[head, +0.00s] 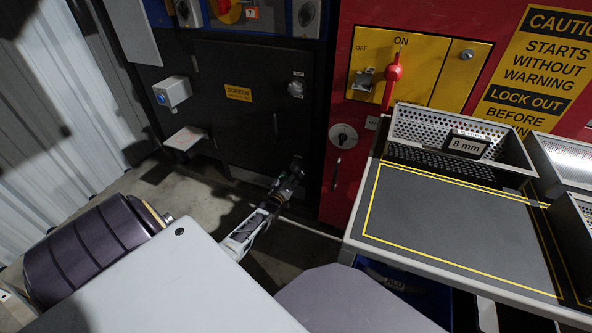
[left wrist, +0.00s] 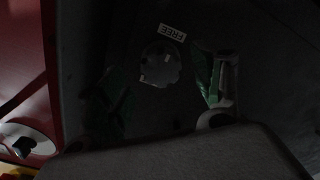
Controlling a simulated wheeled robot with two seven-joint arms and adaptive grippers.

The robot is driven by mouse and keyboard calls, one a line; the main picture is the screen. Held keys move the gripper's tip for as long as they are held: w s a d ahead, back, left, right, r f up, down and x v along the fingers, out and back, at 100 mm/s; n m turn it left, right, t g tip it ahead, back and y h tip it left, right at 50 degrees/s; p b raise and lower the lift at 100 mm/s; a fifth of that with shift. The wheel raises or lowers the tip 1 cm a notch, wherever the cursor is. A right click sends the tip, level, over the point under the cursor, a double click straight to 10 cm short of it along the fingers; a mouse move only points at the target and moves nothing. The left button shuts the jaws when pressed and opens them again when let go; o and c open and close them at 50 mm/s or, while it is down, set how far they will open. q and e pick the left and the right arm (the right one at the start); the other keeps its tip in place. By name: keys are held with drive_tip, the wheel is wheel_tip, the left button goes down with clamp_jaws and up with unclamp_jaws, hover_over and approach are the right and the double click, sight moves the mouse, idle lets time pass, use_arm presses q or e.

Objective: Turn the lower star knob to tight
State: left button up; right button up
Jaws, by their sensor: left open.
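The dark door (head: 245,125) with a yellow SCREEN label carries a star knob (head: 296,89) on its upper right, with a small pale label above it. The lower knob's place is hidden behind my left gripper (head: 292,172) in the head view. In the left wrist view a dark, round-lobed star knob (left wrist: 160,64) shows beside a white tag (left wrist: 172,33) reading FREE, upside down. My left gripper is open, and its green-padded fingers (left wrist: 162,90) stand either side of the knob. I cannot tell whether they touch it. My right gripper is in neither view.
A red panel (head: 335,185) with a round pale fitting (head: 343,136) stands right of the door. A grey table (head: 440,220) with perforated trays is at the right. A grey box (head: 172,91) and small shelf (head: 186,138) stick out on the left.

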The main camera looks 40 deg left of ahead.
use_arm(q)
drive_tip(key=shift+b+x, duration=1.2)
drive_tip(key=shift+x, duration=1.35)
drive_tip(key=c, duration=1)
